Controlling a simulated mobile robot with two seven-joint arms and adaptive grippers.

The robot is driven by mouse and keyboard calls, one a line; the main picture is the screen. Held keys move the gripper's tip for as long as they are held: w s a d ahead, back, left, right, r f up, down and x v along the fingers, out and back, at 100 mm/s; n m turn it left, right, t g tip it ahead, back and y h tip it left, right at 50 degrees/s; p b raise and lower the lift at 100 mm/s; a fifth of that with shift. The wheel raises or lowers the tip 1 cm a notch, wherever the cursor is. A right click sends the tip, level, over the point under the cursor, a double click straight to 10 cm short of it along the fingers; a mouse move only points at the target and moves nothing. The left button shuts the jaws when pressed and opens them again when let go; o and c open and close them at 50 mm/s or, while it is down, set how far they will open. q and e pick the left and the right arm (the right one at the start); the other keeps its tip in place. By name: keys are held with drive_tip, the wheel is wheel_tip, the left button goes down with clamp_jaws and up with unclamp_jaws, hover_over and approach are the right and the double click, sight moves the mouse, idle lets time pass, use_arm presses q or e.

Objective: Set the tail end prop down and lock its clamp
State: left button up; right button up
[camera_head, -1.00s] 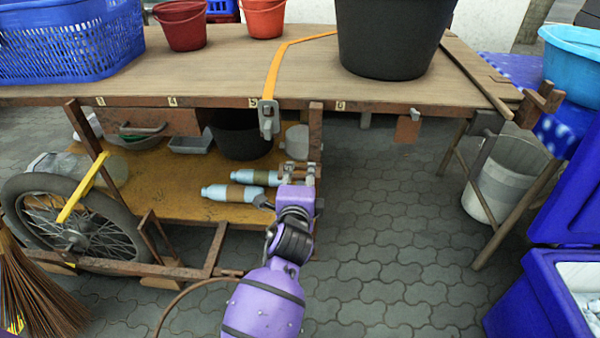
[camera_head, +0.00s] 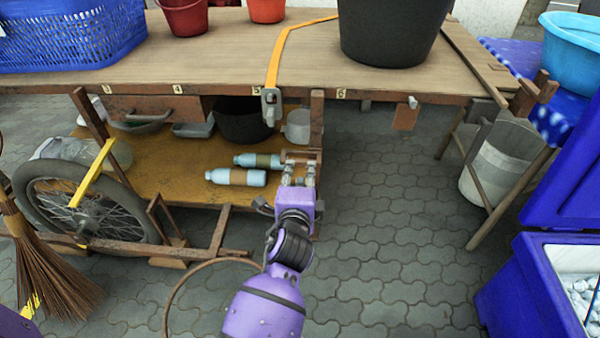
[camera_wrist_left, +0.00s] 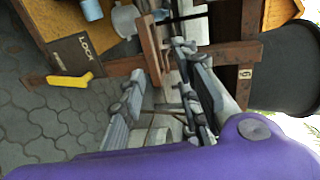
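My left gripper (camera_head: 299,172) is below the table edge beside a rusty upright post (camera_head: 316,120). Its two fingers are apart, and they also show in the left wrist view (camera_wrist_left: 165,95). A short rusty bar piece (camera_wrist_left: 153,50) lies at the fingertips; I cannot tell whether they touch it. It may be the tail end prop. In the left wrist view, a dark plate marked LOCK (camera_wrist_left: 78,54) sits by the post's lower part, with a yellow lever (camera_wrist_left: 70,80) beside it. In the head view my arm hides that plate.
The wooden tabletop (camera_head: 225,55) carries a blue basket (camera_head: 70,40), red buckets and a black tub (camera_head: 390,30). Blue bottles (camera_head: 236,177) lie on the lower shelf left of my gripper. A wheel (camera_head: 85,200) stands at left. Open paving (camera_head: 390,220) lies to the right.

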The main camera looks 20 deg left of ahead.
sight(301, 162)
use_arm(q)
drive_tip(key=b+x, duration=0.1)
drive_tip(key=x, duration=0.3)
drive_tip(key=f+b+x, duration=0.1)
drive_tip(key=b+x, duration=0.1)
drive_tip(key=x, duration=0.3)
drive_tip(key=shift+s+a+f, duration=0.1)
drive_tip(key=shift+a+f, duration=0.15)
idle(0.4)
drive_tip(key=shift+c, duration=0.2)
clamp_jaws()
